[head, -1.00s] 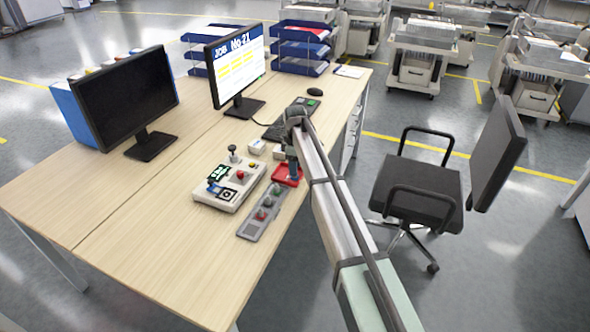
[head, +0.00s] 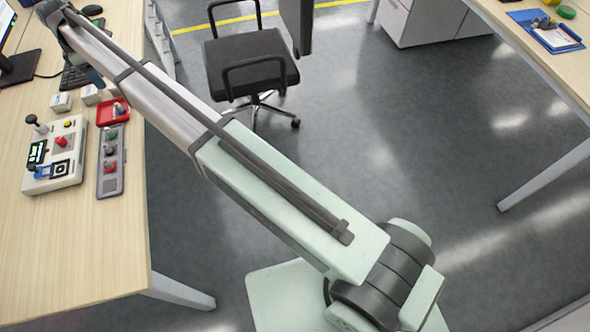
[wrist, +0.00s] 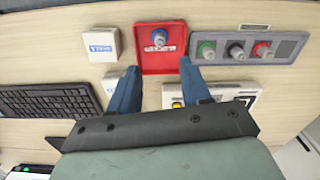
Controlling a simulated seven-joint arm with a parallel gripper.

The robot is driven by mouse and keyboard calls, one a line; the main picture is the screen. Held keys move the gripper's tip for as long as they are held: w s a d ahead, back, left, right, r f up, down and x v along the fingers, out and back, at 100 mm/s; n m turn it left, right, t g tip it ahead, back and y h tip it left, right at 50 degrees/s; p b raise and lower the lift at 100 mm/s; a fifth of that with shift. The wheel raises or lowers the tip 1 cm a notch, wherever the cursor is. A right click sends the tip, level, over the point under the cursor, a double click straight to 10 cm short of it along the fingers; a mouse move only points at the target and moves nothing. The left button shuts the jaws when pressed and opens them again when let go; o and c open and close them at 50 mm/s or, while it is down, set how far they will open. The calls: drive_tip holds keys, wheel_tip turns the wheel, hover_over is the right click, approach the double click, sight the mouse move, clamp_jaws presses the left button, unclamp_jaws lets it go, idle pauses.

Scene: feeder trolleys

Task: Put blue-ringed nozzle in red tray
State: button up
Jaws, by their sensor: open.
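The red tray (head: 104,119) lies on the desk near its right edge; it also shows in the wrist view (wrist: 147,66). The blue-ringed nozzle (wrist: 160,38) is inside the tray and appears to stand upright; it is small in the head view (head: 118,108). My gripper (wrist: 158,69) is open, with its two blue fingers apart and nothing between them.
A grey rack (head: 103,187) with several coloured-ringed nozzles sits beside the tray. A control box (head: 70,170) with a joystick, small white boxes (head: 62,102) and a keyboard (head: 72,76) are close by. A chair (head: 250,65) stands off the desk.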

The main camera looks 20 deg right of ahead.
drive_tip(key=s+d+f+m+g, duration=0.1)
drive_tip(key=s+d+f+m, duration=0.3)
drive_tip(key=d+f, duration=0.75)
drive_tip(key=s+d+f+m+g+h, duration=0.1)
drive_tip(key=s+d+f+m, duration=0.1)
drive_tip(key=s+d+f, duration=0.65)
drive_tip(key=s+d+f+m+g, duration=0.1)
drive_tip(key=s+d+f+m, duration=0.2)
drive_tip(key=d+f, duration=1.1)
drive_tip(key=s+d+f+m+g, duration=0.1)
drive_tip(key=s+d+f+m, duration=0.2)
drive_tip(key=s, duration=1)
drive_tip(key=s+d+f+m+g, duration=0.1)
drive_tip(key=s+d+f+m, duration=0.3)
drive_tip(key=s+d, duration=0.5)
drive_tip(key=s+d+f+m+g+y, duration=0.1)
drive_tip(key=s+d+f+m, duration=0.2)
drive_tip(key=s, duration=1.4)
drive_tip(key=d+f, duration=0.3)
drive_tip(key=f, duration=0.1)
drive_tip(key=shift+f+m+g, duration=0.15)
drive_tip(key=shift+m+g, duration=0.25)
drive_tip(key=shift+d, duration=0.1)
